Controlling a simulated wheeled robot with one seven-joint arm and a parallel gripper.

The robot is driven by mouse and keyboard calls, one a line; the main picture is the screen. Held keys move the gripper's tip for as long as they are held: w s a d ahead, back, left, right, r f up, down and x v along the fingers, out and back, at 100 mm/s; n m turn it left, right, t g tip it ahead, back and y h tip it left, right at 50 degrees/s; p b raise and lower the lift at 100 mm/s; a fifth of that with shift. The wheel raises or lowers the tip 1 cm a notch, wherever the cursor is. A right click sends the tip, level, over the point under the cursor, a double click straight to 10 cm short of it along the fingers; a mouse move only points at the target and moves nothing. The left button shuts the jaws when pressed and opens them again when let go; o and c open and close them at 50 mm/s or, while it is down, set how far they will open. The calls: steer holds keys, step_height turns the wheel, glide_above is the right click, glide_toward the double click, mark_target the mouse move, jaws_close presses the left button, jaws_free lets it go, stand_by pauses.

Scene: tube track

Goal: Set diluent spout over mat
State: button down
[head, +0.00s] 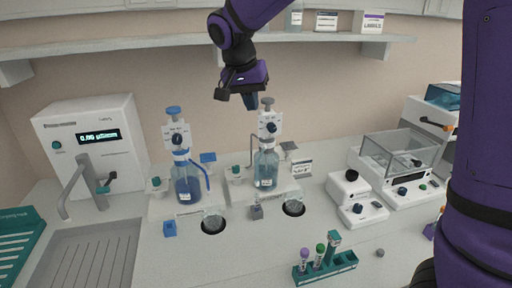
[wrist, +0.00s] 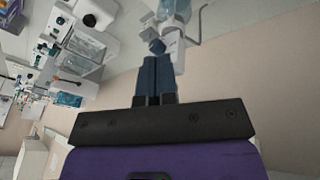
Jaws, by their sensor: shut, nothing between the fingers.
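Two bottle-top dispensers stand on the bench. The left one (head: 178,140) sits on a bottle of blue liquid (head: 186,187) with a blue spout tube (head: 201,175). The right one (head: 268,128) sits on a bottle of clear liquid (head: 265,172), its thin grey spout (head: 251,150) on the left side. I cannot read which holds diluent. Dark round mats lie in front, left (head: 212,225) and right (head: 294,209). My gripper (head: 251,103) is shut and empty, close to the right dispenser's top knob (head: 268,102). In the wrist view its fingers (wrist: 155,80) point toward a white dispenser (wrist: 178,48).
A meter with a tap (head: 90,145) and a ridged sink (head: 85,250) are at left. A tube rack (head: 325,268) is in front. A balance (head: 400,165) and small device (head: 350,190) are at right. A shelf (head: 150,49) runs behind.

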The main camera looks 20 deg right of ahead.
steer(key=shift+m+h, duration=0.3)
steer(key=shift+w+a+f, duration=0.55)
steer(key=shift+w+a, duration=0.1)
steer(key=shift+a, duration=0.2)
steer(key=shift+w+a+f, duration=0.55)
steer(key=shift+w+a, duration=0.05)
steer(key=shift+a, duration=0.2)
glide_toward(261, 154)
step_height(261, 154, down, 5)
steer(key=w, duration=0.2)
steer(key=shift+s+d+f, duration=0.3)
steer(key=shift+d+f, duration=0.45)
steer(key=shift+d, duration=0.05)
steer(key=shift+d, duration=0.1)
steer(key=shift+s+d+n, duration=0.15)
steer(key=shift+s+n, duration=0.05)
steer(key=shift+n, duration=0.2)
